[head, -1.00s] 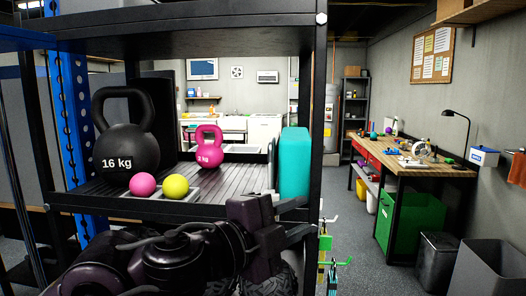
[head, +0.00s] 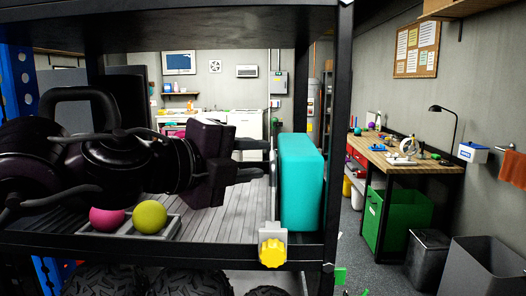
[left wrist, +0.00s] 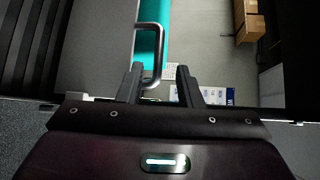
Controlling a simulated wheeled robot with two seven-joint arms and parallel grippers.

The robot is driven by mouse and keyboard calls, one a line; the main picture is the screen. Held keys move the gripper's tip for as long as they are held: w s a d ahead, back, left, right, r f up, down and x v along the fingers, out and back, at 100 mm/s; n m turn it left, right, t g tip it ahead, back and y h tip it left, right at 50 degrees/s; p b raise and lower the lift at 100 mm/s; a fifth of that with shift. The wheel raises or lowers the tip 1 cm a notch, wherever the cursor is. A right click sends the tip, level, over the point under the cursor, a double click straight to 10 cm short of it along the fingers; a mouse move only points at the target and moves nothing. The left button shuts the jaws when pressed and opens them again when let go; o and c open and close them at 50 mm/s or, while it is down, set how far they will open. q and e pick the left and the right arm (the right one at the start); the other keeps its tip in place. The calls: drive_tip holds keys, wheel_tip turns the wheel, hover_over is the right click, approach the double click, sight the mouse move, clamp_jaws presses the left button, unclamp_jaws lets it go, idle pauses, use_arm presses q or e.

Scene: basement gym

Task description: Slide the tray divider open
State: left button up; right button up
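The tray divider (head: 273,207) is a thin grey upright panel on the shelf, just left of a teal block (head: 302,180). A metal bar handle (left wrist: 160,50) shows in the left wrist view, its lower bend close to the left-hand finger and between the two fingers. My left gripper (head: 266,160) reaches in from the left at shelf height, its fingers pointing right at the divider. The fingers are apart, also in the left wrist view (left wrist: 160,82), and not closed on the handle. The arm hides much of the shelf. My right gripper is not in view.
A yellow knob (head: 271,252) on a grey bracket sits at the shelf's front edge. Pink (head: 107,218) and yellow (head: 150,216) balls lie in a small tray below my arm. A black kettlebell (head: 85,100) is behind the arm. A shelf board is overhead, with a post at right.

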use_arm(q)
drive_tip(key=x, duration=0.3)
drive_tip(key=shift+w+a+f, duration=0.1)
drive_tip(key=shift+w, duration=0.2)
drive_tip(key=shift+c, duration=0.5)
drive_tip(key=shift+w+a, duration=0.1)
drive_tip(key=shift+c, duration=1.1)
clamp_jaws()
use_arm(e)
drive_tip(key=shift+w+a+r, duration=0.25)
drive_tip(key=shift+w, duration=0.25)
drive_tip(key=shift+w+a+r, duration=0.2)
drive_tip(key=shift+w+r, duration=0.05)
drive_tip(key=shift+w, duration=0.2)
use_arm(q)
drive_tip(key=shift+f, duration=0.1)
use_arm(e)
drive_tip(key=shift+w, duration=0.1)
